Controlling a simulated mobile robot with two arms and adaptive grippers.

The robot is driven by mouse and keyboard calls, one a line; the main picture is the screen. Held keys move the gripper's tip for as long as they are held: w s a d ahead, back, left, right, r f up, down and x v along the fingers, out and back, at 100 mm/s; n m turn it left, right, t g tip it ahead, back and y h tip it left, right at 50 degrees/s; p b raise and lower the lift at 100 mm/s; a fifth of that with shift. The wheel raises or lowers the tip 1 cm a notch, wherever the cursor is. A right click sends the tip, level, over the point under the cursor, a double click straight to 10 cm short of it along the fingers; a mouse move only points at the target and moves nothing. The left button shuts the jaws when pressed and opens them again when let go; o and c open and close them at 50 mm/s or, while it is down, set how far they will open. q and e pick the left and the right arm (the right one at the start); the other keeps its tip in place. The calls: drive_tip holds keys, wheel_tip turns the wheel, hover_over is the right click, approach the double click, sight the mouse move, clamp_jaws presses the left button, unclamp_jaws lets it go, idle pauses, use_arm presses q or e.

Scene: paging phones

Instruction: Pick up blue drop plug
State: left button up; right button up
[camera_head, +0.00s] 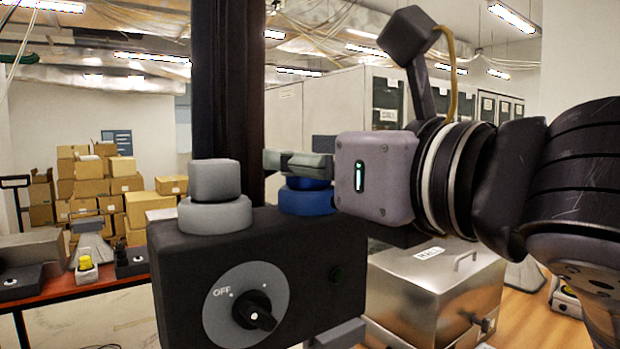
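The blue drop plug (308,201) stands upright on the top right of a black box (180,270) in the head view. My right gripper (298,164) comes in level from the right, with its grey fingers at the plug's upper part. The near finger hides the plug's top, and blue shows just below it. I cannot tell whether the fingers press on the plug. The plug's base looks seated on the box. My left gripper is not in view.
A grey plug (215,197) stands left of the blue one. The box front has a dial marked OFF (246,305). A metal case (437,285) lies behind at right. A red-topped table (80,283) with small devices and stacked cartons (90,185) are at left.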

clamp_jaws()
drive_tip(key=shift+r, duration=0.1)
idle(0.3)
